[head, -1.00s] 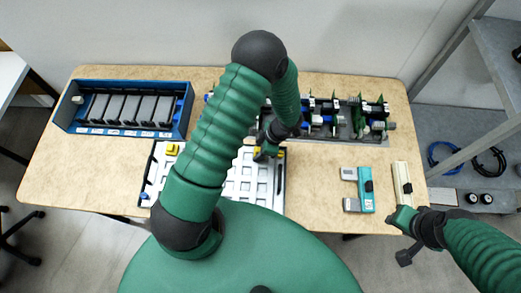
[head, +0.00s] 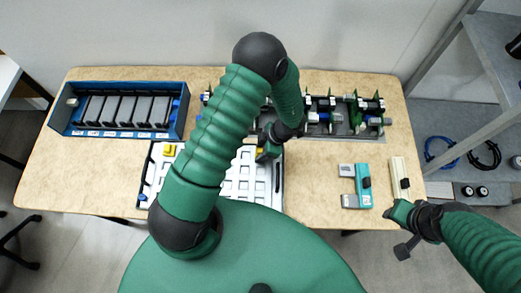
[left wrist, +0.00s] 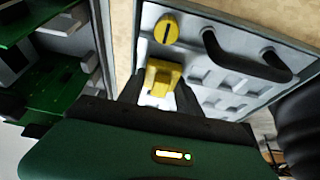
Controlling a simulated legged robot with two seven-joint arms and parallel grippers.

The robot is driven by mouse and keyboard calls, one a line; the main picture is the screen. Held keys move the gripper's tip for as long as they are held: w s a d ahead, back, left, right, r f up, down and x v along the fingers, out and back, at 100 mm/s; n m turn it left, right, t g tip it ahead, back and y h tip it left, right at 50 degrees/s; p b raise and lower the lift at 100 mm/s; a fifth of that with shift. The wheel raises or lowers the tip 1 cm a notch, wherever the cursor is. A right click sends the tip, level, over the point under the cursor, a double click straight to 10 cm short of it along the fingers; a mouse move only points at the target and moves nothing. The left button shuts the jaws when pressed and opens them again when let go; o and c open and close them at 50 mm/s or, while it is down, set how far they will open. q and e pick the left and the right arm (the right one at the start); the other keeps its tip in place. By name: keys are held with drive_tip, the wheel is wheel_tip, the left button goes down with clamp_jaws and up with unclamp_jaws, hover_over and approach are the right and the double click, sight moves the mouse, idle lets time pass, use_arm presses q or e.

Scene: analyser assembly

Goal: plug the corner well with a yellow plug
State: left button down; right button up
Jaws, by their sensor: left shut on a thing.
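The white tray (head: 240,188) with several square wells lies at the front middle of the table, partly hidden by my left arm. My left gripper (head: 264,154) is over its back right part. In the left wrist view, the fingers (left wrist: 158,92) are shut on a yellow plug (left wrist: 163,73), at or just above a pale well. Whether the plug is seated cannot be told. A round yellow knob with a dark slot (left wrist: 166,29) is near the tray's edge beside it. My right gripper (head: 398,212) is at the table's front right edge; its jaws are too small to read.
A black handle (left wrist: 240,58) rises from the tray close to the plug. Another yellow piece (head: 169,150) is at the tray's back left. A blue bin (head: 125,133), a rack of green boards (head: 345,130), a teal part (head: 363,185) and a cream block (head: 398,172) stand around.

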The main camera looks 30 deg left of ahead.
use_arm(q)
drive_tip(key=shift+d+f, duration=0.1)
drive_tip(key=shift+f, duration=0.05)
drive_tip(key=c, duration=0.7)
unclamp_jaws()
drive_tip(key=shift+c, duration=0.2)
drive_tip(key=shift+s+f, duration=0.1)
drive_tip(key=c, duration=0.3)
drive_tip(key=shift+d, duration=0.1)
drive_tip(key=shift+c, duration=0.3)
drive_tip(key=shift+r+p, duration=0.3)
drive_tip(key=shift+p, duration=0.15)
drive_tip(key=shift+r+p, duration=1.75)
drive_tip(key=shift+p, duration=0.3)
